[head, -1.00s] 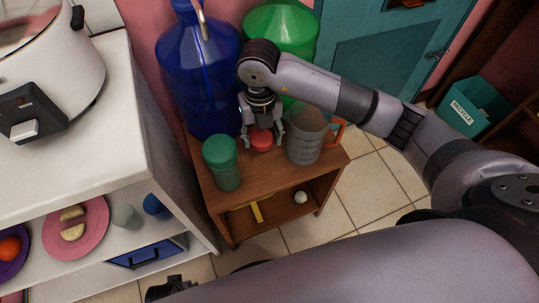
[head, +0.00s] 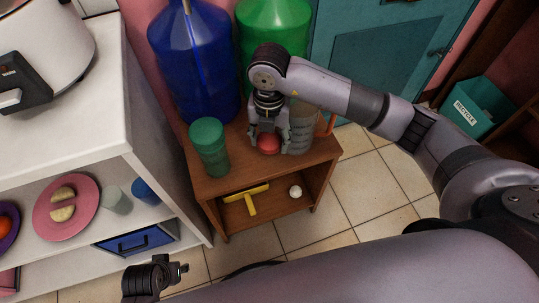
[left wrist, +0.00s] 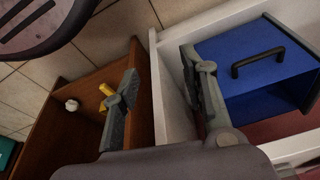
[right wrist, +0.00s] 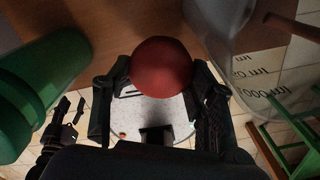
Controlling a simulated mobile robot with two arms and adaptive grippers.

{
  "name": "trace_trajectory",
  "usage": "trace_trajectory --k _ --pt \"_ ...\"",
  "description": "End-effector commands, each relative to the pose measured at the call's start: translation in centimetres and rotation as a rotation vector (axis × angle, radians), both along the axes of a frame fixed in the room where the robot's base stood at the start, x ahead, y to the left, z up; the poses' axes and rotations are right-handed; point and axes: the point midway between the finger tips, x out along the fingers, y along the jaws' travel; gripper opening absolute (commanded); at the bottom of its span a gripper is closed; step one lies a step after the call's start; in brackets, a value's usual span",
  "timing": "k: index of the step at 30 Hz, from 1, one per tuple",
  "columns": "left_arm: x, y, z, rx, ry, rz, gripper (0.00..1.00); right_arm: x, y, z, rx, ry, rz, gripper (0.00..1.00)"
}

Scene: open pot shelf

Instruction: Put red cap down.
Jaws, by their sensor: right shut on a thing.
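The red cap (head: 268,143) is a rounded red piece over the top of the small wooden stand (head: 235,178). My right gripper (head: 269,141) points down and is shut on it. In the right wrist view the cap (right wrist: 161,68) sits between the two fingers (right wrist: 160,105). I cannot tell whether its underside touches the wood. My left gripper (head: 158,273) is low at the left of the head view, away from the cap. In the left wrist view its fingers (left wrist: 165,100) are apart with nothing held.
A green lidded jar (head: 209,147) stands left of the cap and a clear measuring jug (head: 303,125) close on its right. Blue (head: 195,70) and green (head: 273,35) large bottles stand behind. The stand's lower shelf holds a yellow thing (head: 248,198) and a white ball (head: 296,191).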

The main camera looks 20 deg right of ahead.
Motion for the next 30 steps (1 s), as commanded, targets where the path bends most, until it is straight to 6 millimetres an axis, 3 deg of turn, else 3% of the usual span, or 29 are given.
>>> trace_trajectory --k 3,8,15,30 --pt "0.1 0.0 1.1 -0.001 -0.007 0.001 0.4 0.0 0.0 -2.2 0.0 0.001 -0.001 0.38" --pt "0.2 0.0 1.9 0.0 -0.01 0.002 0.4 0.0 0.0 -3.4 0.0 0.0 0.0 0.38" --pt "0.3 0.1 4.1 -0.001 -0.023 0.004 0.4 0.0 0.0 -6.9 0.0 0.001 0.0 0.38" --pt "0.2 0.1 5.1 -0.001 -0.028 0.004 0.4 0.0 0.0 -7.7 0.001 -0.003 0.001 0.38"
